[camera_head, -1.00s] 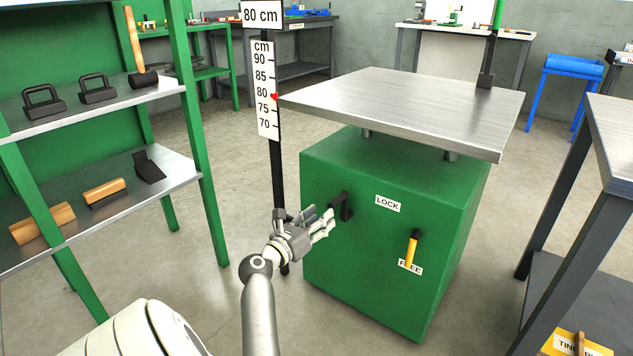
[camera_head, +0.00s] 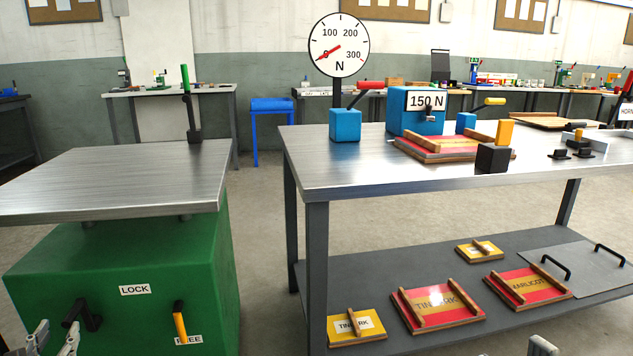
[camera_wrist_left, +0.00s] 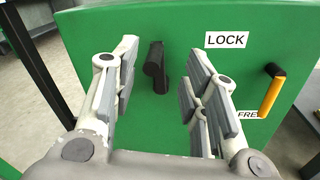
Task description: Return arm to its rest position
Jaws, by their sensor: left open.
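My left gripper (camera_head: 56,340) shows at the bottom left of the head view, in front of the green cabinet (camera_head: 150,250). In the left wrist view my left gripper (camera_wrist_left: 158,95) is open and empty. A black crank knob (camera_wrist_left: 155,68) on the cabinet front shows between its fingers, apart from both of them. The same knob (camera_head: 80,312) is just above the gripper in the head view. A small part of my right gripper (camera_head: 542,346) shows at the bottom edge; its jaws cannot be made out.
A yellow-handled lever (camera_head: 180,322) points down by the FREE label. The cabinet carries a steel top (camera_head: 110,182). A steel workbench (camera_head: 345,178) stands to the right, with a dial gauge (camera_head: 339,45), a blue 150 N block (camera_head: 412,104) and boards on its lower shelf (camera_head: 380,334).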

